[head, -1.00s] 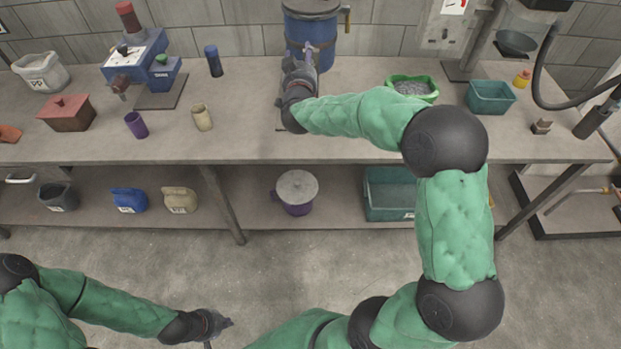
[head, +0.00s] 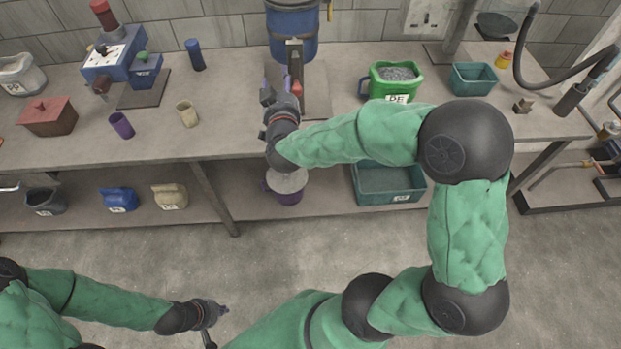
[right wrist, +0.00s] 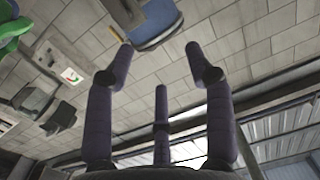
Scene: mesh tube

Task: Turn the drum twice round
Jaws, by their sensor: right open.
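The blue drum (head: 292,38) stands at the back middle of the bench in a grey frame, its top cut off by the head view's edge. A yellowish handle (head: 329,9) shows at its right side. In the right wrist view part of the drum (right wrist: 155,32) is at the top, with the handle (right wrist: 117,34) left of it. My right gripper (head: 277,88) is open and empty in front of the drum, apart from it; its purple fingers (right wrist: 160,75) are spread. My left gripper (head: 217,324) is low at the front, away from the bench, fingers apart and empty.
A green tub (head: 393,80) of grey material and a teal bin (head: 474,79) stand right of the drum. A blue press (head: 122,55), a beige cup (head: 187,114) and a purple cup (head: 122,125) are to the left. A lidded purple pot (head: 287,187) is on the shelf below.

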